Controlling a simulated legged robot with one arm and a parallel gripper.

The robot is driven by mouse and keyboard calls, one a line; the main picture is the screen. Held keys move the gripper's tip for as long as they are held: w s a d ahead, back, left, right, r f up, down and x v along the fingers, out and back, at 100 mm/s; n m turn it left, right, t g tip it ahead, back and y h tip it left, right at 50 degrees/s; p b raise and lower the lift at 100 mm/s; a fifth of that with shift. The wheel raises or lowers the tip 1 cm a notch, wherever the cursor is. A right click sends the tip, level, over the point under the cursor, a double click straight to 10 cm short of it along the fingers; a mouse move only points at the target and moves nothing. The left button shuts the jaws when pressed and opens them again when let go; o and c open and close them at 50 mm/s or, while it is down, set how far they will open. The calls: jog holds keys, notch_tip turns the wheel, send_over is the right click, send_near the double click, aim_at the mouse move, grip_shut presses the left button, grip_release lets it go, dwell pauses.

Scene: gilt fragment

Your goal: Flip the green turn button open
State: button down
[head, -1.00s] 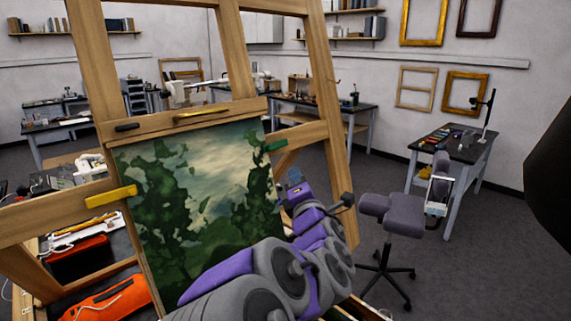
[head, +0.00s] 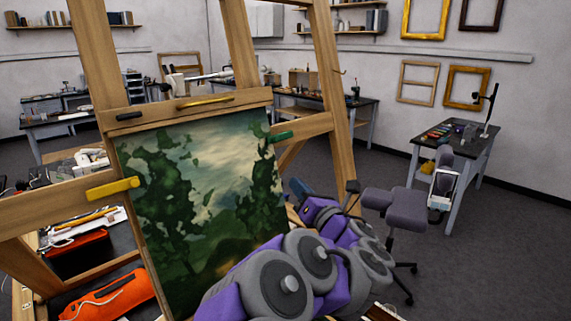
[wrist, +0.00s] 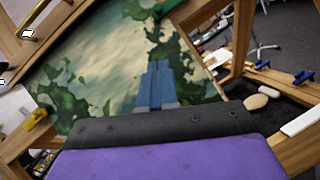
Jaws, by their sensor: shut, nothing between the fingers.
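The green turn button (head: 281,137) lies across the painting's right edge, its outer end over the wooden crossbar. In the wrist view the green button (wrist: 168,6) is at the top edge, partly cut off. The painting (head: 200,200) is a dark green landscape leaning on the easel. My gripper (head: 297,185) is below and slightly right of the green button, apart from it. In the wrist view its blue fingers (wrist: 156,75) are together and empty, in front of the painting, pointing up toward the button. My arm hides the painting's lower right corner.
A yellow turn button (head: 113,188) is on the painting's left edge. A black one (head: 128,116) and a long yellow one (head: 205,102) sit on the top bar. Easel posts (head: 336,90) stand close on the right. A grey stool (head: 400,205) is beyond my arm.

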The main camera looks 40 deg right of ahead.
jog(key=w+d+p, duration=0.2)
jog(key=w+p, duration=0.1)
jog(key=p, duration=0.3)
send_near(272, 141)
notch_tip(272, 141, down, 3)
jog(key=w, duration=0.2)
jog(key=w+r, duration=0.1)
jog(key=w+d+r+p, duration=0.1)
jog(key=r, duration=0.1)
jog(key=shift+w+r, duration=0.2)
jog(key=shift+w, duration=0.2)
jog(key=shift+r, duration=0.15)
jog(key=shift+w+a+r+m+h, duration=0.1)
jog(key=shift+a+r+m+h, duration=0.15)
jog(key=shift+m, duration=0.25)
